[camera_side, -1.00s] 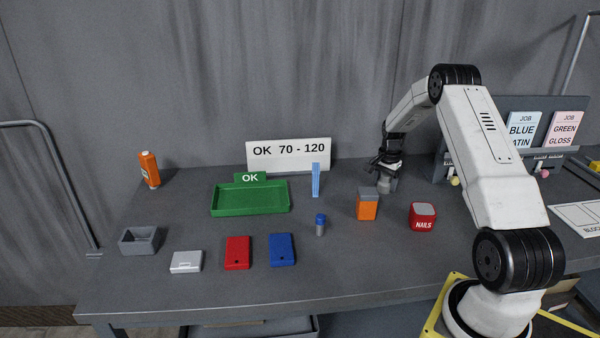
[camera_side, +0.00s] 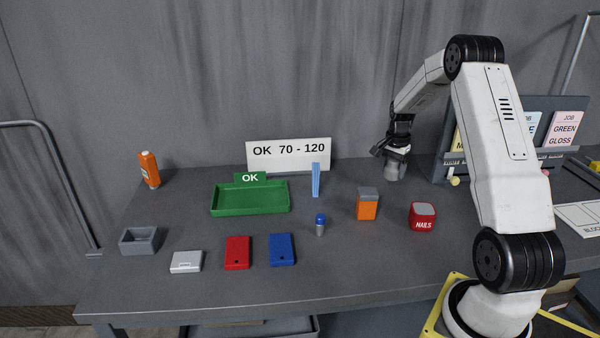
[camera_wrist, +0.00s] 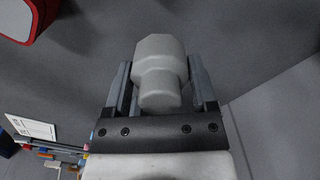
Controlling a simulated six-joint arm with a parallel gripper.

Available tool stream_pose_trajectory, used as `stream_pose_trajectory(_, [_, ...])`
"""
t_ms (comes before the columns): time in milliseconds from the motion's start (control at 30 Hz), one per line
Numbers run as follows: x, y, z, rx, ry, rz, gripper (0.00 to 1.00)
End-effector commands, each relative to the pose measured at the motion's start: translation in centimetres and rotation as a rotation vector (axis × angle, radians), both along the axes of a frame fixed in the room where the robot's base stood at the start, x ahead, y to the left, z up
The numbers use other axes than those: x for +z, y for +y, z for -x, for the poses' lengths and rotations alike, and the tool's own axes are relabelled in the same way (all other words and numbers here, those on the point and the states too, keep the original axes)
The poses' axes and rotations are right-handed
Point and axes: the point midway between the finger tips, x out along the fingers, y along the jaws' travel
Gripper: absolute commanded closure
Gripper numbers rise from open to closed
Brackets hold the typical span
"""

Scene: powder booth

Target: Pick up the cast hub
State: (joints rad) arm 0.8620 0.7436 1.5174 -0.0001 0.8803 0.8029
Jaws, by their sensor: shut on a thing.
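The cast hub (camera_wrist: 160,68) is a light grey stepped cylinder, seen large in the wrist view. It also shows in the side view (camera_side: 393,172) below my gripper. My gripper (camera_side: 396,158) is shut on the hub, with one finger on each side of it in the wrist view (camera_wrist: 160,82). In the side view the hub hangs above the grey bench near the back wall, left of the job card rack. The far sides of the fingers are hidden in the side view.
A green OK tray (camera_side: 250,211) is further left. The job card rack (camera_side: 475,165) is close on the right. Bare bench (camera_side: 340,270) lies in front.

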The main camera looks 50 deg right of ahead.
Motion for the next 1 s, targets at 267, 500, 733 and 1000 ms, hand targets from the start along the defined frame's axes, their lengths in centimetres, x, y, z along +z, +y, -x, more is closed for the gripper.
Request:
stream_pose_trajectory(267, [3.1, 2.3, 2.7, -0.001, -0.002, 0.001, 1.0])
stream_pose_trajectory(500, [4.6, 4.6, 5.3, -0.001, -0.002, 0.002, 1.0])
stream_pose_trajectory(733, [5.6, 6.2, 7.1, 0.0, -0.002, 0.002, 1.0])
stream_pose_trajectory(1000, [6.1, 7.0, 8.0, 0.0, -0.001, 0.001, 1.0])
